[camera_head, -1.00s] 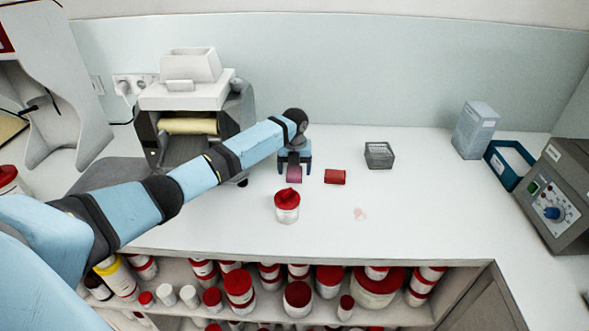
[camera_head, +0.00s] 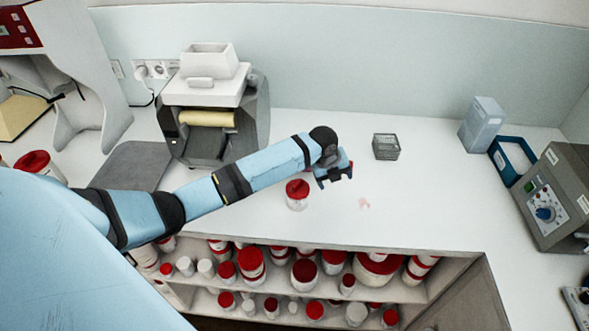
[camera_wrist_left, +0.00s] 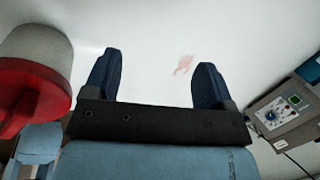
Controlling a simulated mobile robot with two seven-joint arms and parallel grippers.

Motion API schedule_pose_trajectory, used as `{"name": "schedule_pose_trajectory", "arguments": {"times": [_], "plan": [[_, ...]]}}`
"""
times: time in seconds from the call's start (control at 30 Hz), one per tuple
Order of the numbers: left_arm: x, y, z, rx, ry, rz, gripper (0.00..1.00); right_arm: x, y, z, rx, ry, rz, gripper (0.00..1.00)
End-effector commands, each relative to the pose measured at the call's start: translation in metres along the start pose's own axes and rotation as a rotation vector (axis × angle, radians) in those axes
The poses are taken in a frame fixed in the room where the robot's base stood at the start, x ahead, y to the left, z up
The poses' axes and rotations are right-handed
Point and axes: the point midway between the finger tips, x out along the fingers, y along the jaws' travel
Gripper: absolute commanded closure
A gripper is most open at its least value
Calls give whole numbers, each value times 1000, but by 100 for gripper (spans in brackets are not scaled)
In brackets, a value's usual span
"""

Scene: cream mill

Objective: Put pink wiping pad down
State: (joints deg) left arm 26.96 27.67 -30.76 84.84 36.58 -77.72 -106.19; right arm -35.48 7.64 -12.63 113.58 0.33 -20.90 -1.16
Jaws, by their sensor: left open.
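My left gripper (camera_head: 335,178) is over the white counter, just right of a red-lidded jar (camera_head: 297,195). My right gripper is not in view.
A pale pink smear (camera_head: 364,203) marks the counter right of the gripper. A grey mesh basket (camera_head: 386,148) stands behind. A mill with a roller (camera_head: 208,118) is at back left, a control box (camera_head: 556,200) at right. Free counter lies right of the smear.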

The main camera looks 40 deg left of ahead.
Motion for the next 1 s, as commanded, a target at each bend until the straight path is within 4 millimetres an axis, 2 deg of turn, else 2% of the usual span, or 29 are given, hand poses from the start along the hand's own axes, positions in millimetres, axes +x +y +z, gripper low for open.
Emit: {"name": "schedule_pose_trajectory", "arguments": {"times": [0.03,0.1,0.2,0.3,0.37,0.5,0.6,0.7,0.83,1.0], "plan": [[5,-1,-43,-87,10,-89,22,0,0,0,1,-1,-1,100],[0,-4,-88,-237,25,-219,22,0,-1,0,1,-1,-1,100],[-17,-1,-142,-479,78,-392,22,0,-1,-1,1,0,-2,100],[-19,21,-180,-758,144,-502,22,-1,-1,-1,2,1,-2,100],[-11,42,-197,-936,181,-540,22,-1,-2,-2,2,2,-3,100],[5,101,-234,-1338,259,-601,22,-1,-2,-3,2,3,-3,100],[9,141,-257,-1574,306,-638,22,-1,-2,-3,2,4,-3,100],[8,171,-273,-1745,343,-667,22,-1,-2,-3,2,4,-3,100],[6,193,-285,-1868,375,-690,22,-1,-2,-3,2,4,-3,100],[4,199,-288,-1905,386,-699,22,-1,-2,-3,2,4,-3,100]]}}
